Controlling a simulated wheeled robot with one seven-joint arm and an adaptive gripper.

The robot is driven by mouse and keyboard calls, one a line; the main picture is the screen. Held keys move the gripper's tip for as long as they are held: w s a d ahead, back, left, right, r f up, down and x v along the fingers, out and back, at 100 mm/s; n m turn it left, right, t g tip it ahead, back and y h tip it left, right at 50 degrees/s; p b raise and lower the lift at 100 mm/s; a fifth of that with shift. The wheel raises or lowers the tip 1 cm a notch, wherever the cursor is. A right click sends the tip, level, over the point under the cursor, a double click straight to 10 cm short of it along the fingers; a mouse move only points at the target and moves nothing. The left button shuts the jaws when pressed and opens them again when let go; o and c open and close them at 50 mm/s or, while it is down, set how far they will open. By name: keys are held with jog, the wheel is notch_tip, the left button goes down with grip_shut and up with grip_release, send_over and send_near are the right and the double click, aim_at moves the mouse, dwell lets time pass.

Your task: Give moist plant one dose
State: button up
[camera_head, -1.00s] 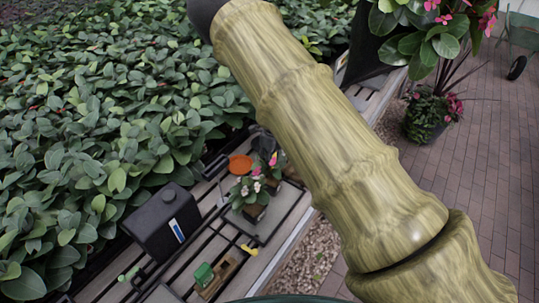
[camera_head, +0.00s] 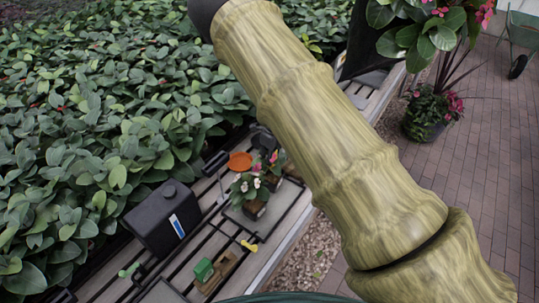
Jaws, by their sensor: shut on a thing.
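Two small potted plants stand close together on the slatted bench. The nearer plant (camera_head: 245,187) has white flowers and a brown pot. The other plant (camera_head: 273,162) has pink flowers and is partly hidden by my arm. I cannot tell which is moist. A black canister (camera_head: 166,219) with a blue and white label stands to their left. An orange dish (camera_head: 240,162) lies behind the plants, with a dark object (camera_head: 264,141) beside it that I cannot make out. My wood-patterned arm crosses the view; my gripper is not seen.
A green block (camera_head: 204,269) sits on a wooden piece near the bench front, close to a small yellow item (camera_head: 249,246). Dense leafy plants (camera_head: 90,110) fill the left. A larger flowering pot (camera_head: 427,124) stands on the brick floor (camera_head: 480,170), which is mostly clear.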

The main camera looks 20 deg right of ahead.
jog(key=shift+f, duration=0.45)
dwell(1.7)
jog(key=shift+r+p, duration=2.1)
jog(key=shift+r, duration=1.45)
jog(key=shift+s+f, duration=0.1)
